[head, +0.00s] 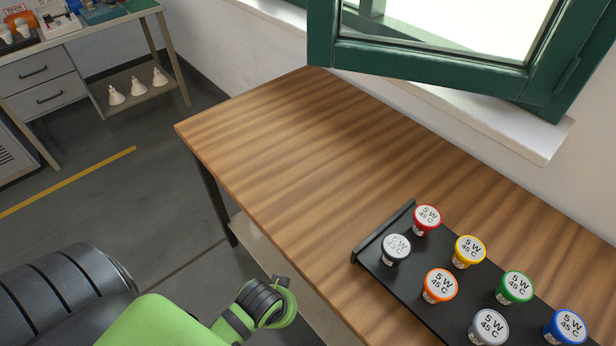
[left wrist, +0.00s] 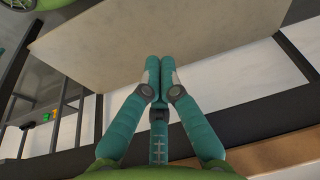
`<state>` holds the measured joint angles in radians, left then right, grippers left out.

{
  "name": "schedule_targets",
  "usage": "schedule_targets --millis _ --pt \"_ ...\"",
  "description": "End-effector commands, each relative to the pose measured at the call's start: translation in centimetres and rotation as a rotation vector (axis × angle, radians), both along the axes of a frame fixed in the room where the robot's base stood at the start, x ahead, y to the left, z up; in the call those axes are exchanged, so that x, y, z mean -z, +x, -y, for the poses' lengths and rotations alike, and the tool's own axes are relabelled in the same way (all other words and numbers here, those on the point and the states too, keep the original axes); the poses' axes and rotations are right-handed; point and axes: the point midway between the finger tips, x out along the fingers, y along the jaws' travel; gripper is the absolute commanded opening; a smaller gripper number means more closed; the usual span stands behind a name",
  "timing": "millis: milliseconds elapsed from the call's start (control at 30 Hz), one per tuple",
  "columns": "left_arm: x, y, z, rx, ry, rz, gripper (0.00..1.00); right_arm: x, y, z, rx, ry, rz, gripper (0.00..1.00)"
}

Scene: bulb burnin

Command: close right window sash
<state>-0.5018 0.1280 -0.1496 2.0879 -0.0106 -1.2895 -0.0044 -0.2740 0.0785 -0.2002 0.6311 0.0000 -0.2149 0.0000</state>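A dark green window sash (head: 432,66) with bright glass shows at the top right of the head view. It stands swung inward over the white sill (head: 500,124) and the table's back edge. Its top is cut off, and whether it is the right sash cannot be told. My left gripper (left wrist: 161,64) shows in the left wrist view with its two teal fingers together at the tips, with nothing seen between them. No gripper fingers show in the head view, and my right gripper is not in view.
A wooden table (head: 300,150) stands below the window, its left part bare. A black tray (head: 400,277) with several colour-rimmed round bulbs, marked "5 W 45 C", lies at its right front. A grey workbench (head: 75,40) stands far left. A pale panel (left wrist: 160,35) lies ahead of my left fingers.

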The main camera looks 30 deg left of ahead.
Motion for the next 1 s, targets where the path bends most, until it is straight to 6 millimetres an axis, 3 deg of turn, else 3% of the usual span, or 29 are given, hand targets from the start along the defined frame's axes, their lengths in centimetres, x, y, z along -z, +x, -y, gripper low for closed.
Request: schedule_targets --millis 100,333,367,667,767,900,1000 --pt "-4.0 0.0 0.0 0.000 0.000 0.019 0.00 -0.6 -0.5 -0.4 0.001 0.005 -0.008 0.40" --pt "-10.5 -0.1 -0.3 0.007 0.009 0.060 0.00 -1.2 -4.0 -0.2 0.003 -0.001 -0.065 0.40" --pt "-11.8 0.7 -0.4 0.030 0.030 0.093 0.00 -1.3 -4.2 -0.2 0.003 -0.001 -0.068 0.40" --pt "-16.8 10.6 -2.1 0.270 0.296 0.373 0.00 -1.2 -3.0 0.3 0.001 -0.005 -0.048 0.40" --pt "-19.9 14.3 -2.8 0.359 0.427 0.488 0.00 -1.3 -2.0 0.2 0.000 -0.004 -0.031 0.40" --pt "-25.9 19.9 -4.3 0.499 0.687 0.671 0.00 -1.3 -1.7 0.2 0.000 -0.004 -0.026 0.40" --pt "-30.5 23.0 -5.4 0.583 0.890 0.779 0.00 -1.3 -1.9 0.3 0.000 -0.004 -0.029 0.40"
